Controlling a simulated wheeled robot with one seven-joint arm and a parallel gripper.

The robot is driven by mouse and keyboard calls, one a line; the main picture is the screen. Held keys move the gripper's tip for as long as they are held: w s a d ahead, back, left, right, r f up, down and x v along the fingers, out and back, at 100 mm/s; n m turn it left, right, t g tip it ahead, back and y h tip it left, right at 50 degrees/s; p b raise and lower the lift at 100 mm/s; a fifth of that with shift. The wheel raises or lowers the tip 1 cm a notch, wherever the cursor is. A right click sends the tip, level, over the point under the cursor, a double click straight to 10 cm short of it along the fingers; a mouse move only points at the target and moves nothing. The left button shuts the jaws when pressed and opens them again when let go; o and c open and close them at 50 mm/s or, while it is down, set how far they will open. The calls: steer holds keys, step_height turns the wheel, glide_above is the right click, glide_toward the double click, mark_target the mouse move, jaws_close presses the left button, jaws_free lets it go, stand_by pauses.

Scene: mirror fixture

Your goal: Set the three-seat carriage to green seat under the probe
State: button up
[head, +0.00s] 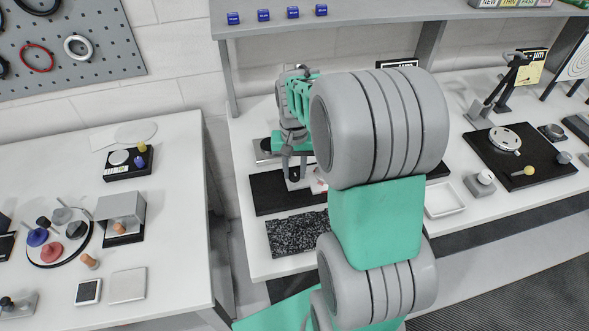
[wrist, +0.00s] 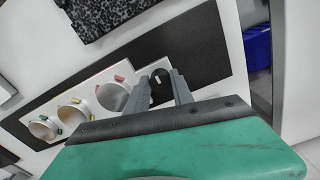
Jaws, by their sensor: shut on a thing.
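The white three-seat carriage shows in the wrist view with three round cups in a row. The green-marked seat (wrist: 43,128) is at the left end, the yellow- and orange-marked seat (wrist: 75,113) is in the middle, and the red-marked seat (wrist: 113,98) is closest to my gripper. My gripper (wrist: 160,88) is shut on a small dark handle (wrist: 158,74) at the carriage's right end. In the head view my gripper (head: 294,174) is low over the black base board (head: 262,190), and my arm hides most of the carriage. I cannot make out the probe.
A speckled dark slab (head: 296,236) lies in front of the base board. A white tray (head: 444,199) and a black board with a round metal plate (head: 505,141) are to the right. A separate table (head: 180,200) with small items stands to the left, across a gap.

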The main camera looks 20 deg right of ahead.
jaws_close()
stand_by(0.8)
